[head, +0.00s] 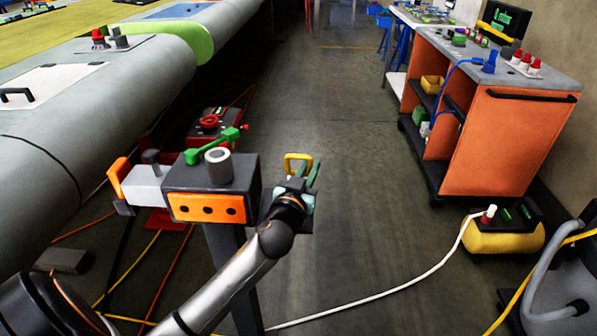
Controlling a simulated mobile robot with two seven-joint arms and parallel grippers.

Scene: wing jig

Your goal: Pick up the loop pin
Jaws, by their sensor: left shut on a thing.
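The loop pin (298,157), a yellow ring-shaped handle, shows at the tips of my left gripper (301,176). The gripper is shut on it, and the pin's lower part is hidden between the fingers. The gripper and pin are just right of a dark block (212,175) with an orange front plate, on a dark post. I cannot tell whether the pin touches the block. My right gripper is not in view.
A grey cylinder (218,165) and a green lever (212,146) top the block. The large grey wing (130,85) fills the left. An orange cart (500,140) and a yellow compressor (500,238) stand right. A white hose (400,290) crosses the floor; the middle aisle is clear.

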